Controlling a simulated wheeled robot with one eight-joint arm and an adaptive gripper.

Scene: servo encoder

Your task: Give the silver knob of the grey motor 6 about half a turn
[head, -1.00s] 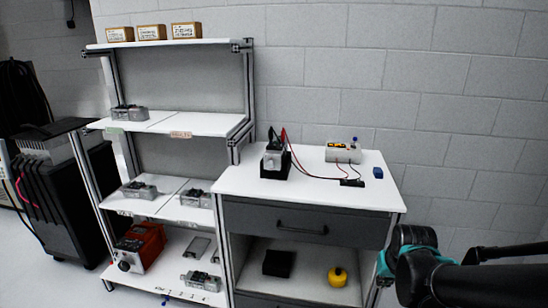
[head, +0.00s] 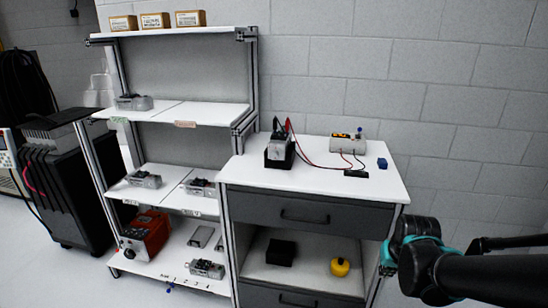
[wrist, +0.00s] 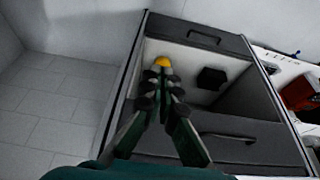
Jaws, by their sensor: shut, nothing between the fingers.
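A grey motor (head: 279,152) stands in a black holder on the white worktop, with red and black clip leads at its top. Other grey motors lie on the shelves: one on the upper shelf (head: 134,102), one at the middle left (head: 145,180), one at the middle right (head: 199,187) and one on the bottom shelf (head: 206,268). The number 6 and a silver knob are too small to make out. My gripper (wrist: 163,88) is shut and empty in the wrist view, pointing at the open cabinet bay below the worktop, away from all motors.
A grey supply box (head: 346,145), a black block (head: 356,173) and a blue block (head: 382,163) sit on the worktop (head: 330,185). A yellow object (head: 340,267) and a black box (head: 281,252) lie in the bay. An orange-red device (head: 146,235) stands on the bottom shelf.

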